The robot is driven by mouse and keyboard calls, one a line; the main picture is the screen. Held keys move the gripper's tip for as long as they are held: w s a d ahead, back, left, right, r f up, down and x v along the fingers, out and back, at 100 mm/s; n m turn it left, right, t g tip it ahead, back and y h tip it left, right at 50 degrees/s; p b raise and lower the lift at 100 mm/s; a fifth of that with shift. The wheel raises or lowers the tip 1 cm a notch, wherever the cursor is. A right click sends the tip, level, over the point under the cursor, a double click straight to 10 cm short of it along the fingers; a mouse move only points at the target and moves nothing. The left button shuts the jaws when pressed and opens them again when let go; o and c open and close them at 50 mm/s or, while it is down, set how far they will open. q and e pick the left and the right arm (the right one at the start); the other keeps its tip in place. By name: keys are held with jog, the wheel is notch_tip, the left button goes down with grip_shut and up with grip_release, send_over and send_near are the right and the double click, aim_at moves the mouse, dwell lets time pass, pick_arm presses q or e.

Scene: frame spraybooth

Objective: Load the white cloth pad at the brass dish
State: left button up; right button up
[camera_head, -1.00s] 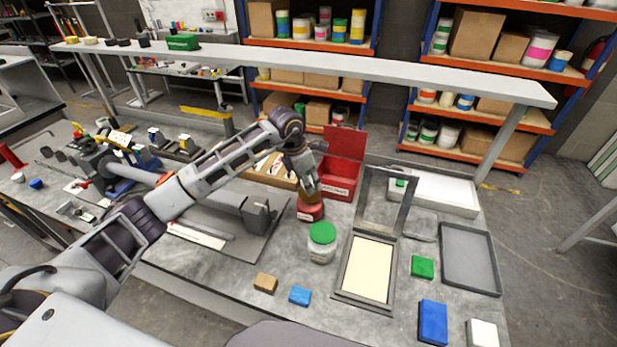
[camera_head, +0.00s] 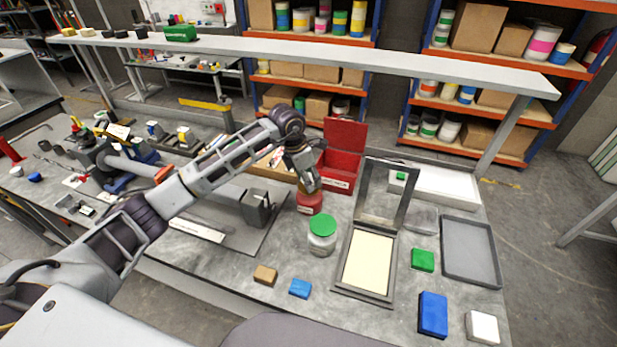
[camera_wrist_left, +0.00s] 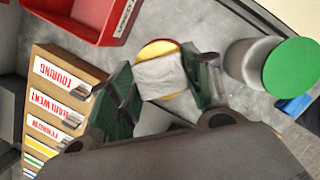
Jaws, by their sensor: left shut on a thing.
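The white cloth pad (camera_wrist_left: 160,76) is between the green-lined fingers of my left gripper (camera_wrist_left: 165,86), which is shut on it. In the left wrist view the pad overlaps the brass dish (camera_wrist_left: 157,48), whose yellow rim shows past the pad's far edge. I cannot tell whether the pad touches the dish. In the head view my left gripper (camera_head: 308,186) is right above the red container (camera_head: 309,204) and hides most of the dish and the pad. My right gripper is not in view.
A green-lidded jar (camera_head: 321,236) stands close beside the red container; an open red box (camera_head: 342,160) is behind it. A wooden rack with labels (camera_wrist_left: 62,105) is close by. To the right are a framed cream panel (camera_head: 368,263), coloured blocks and a grey tray (camera_head: 470,251).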

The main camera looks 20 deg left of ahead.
pick_arm(q)
jog(key=shift+f+b, duration=0.75)
jog(key=shift+f, duration=0.3)
dwell(1.9)
jog(key=shift+s+f, duration=0.1)
jog(key=shift+f, duration=0.05)
dwell(2.1)
jog(key=shift+r+p, duration=1.35)
jog(key=shift+r, duration=2.3)
jog(key=shift+f, duration=0.1)
